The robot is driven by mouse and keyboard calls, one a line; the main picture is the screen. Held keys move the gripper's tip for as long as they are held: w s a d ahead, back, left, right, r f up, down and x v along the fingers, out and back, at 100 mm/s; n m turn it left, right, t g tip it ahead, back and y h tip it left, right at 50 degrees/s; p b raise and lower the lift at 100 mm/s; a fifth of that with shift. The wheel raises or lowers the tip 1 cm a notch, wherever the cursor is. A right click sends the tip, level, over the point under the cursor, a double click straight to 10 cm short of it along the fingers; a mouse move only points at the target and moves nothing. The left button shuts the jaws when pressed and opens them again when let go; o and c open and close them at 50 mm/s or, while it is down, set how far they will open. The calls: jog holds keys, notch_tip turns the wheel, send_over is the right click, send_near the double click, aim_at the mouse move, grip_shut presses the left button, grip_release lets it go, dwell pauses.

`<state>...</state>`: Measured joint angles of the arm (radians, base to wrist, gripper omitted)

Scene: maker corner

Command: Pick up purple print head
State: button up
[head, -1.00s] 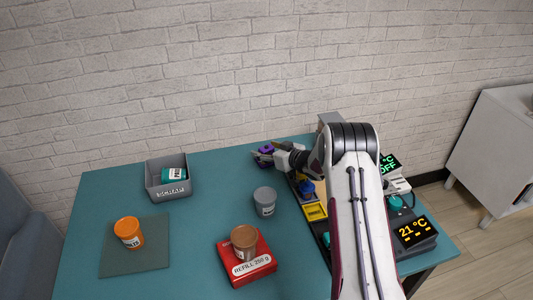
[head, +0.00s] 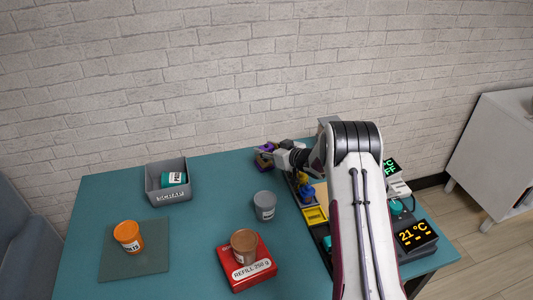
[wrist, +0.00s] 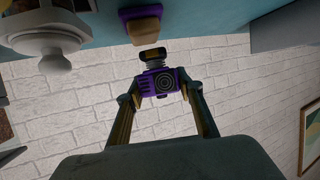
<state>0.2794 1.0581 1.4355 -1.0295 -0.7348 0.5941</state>
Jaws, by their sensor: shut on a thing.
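The purple print head (wrist: 160,82), with a round ringed face and a dark tip, is between the two fingertips of my gripper (wrist: 165,88) in the wrist view. Both fingers press on its sides. The wrist view is turned over, with the table at the top. A purple-and-tan block (wrist: 143,22) is close to the print head's dark tip; whether they touch I cannot tell. In the head view my gripper (head: 267,150) is at the table's back edge, over purple parts that are small and partly hidden by the fingers.
A grey scrap bin (head: 168,194) holds a teal jar (head: 174,178). A grey jar (head: 265,205), a brown jar (head: 244,245) on a red box (head: 246,272), and an orange jar (head: 128,236) on a mat (head: 145,265) stand left of my arm. A yellow tray (head: 315,214) lies beside it.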

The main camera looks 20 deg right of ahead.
aim_at(266, 145)
jog(key=shift+r, duration=3.85)
jog(key=w+a+r, duration=0.1)
jog(key=a, duration=0.3)
jog(key=d+m+h, duration=0.1)
jog(key=w+d+m+h, duration=0.1)
jog(key=m+h, duration=0.1)
jog(key=w+d+m+t+h, duration=0.1)
jog(key=d+h, duration=0.1)
jog(key=shift+f, duration=0.35)
jog(key=shift+f, duration=0.1)
jog(key=shift+f, duration=3)
